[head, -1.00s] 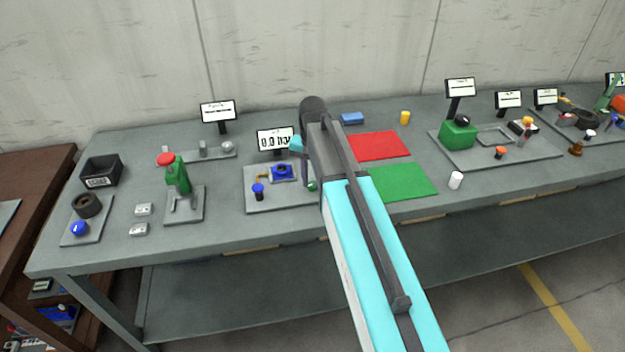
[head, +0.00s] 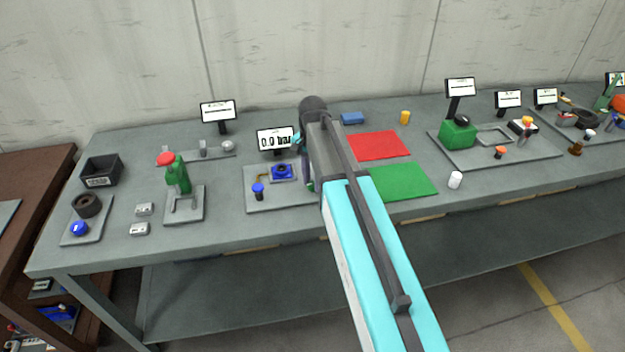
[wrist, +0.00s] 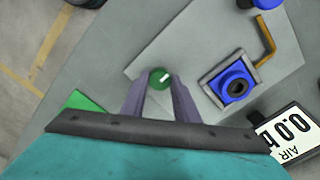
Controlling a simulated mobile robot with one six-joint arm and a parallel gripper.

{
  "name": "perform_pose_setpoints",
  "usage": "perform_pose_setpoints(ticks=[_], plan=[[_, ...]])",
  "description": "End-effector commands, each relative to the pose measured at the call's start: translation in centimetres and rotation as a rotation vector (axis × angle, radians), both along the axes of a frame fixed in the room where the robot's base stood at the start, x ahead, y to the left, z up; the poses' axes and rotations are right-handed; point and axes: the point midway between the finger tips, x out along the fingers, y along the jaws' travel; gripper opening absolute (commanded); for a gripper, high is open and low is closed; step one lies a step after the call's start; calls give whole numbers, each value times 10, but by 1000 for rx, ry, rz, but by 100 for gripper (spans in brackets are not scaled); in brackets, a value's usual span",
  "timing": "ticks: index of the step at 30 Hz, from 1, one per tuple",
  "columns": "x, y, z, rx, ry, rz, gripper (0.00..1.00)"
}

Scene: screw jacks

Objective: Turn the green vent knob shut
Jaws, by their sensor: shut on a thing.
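The green vent knob (wrist: 159,78) is a round green cap with a white mark, on the grey plate of the air station. In the wrist view my gripper (wrist: 159,83) has its two purple-grey fingers on either side of the knob, shut on it. The white mark lies tilted, rising to the right. In the head view my arm hides the knob, and only a sliver of my gripper (head: 310,183) shows beside it. The gauge display (head: 275,139) reads 0.0 bar; it also shows in the wrist view (wrist: 288,134).
A blue square fixture (head: 283,172) with a round port and a yellow bent pipe stand left of my arm, with a blue-capped knob (head: 258,191) in front. A red mat (head: 378,146) and a green mat (head: 402,181) lie to the right. A white cylinder (head: 455,180) stands nearby.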

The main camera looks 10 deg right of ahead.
Motion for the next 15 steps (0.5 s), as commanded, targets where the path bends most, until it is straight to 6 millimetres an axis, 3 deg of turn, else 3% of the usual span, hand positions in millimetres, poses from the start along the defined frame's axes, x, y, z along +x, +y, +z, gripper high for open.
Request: perform_pose_setpoints(ticks=[3,4,6,15], plan=[[0,0,0,1,0,-2,5],[0,0,0,1,0,-2,32],[0,0,0,1,-1,-2,44],[0,0,0,0,0,0,46]])
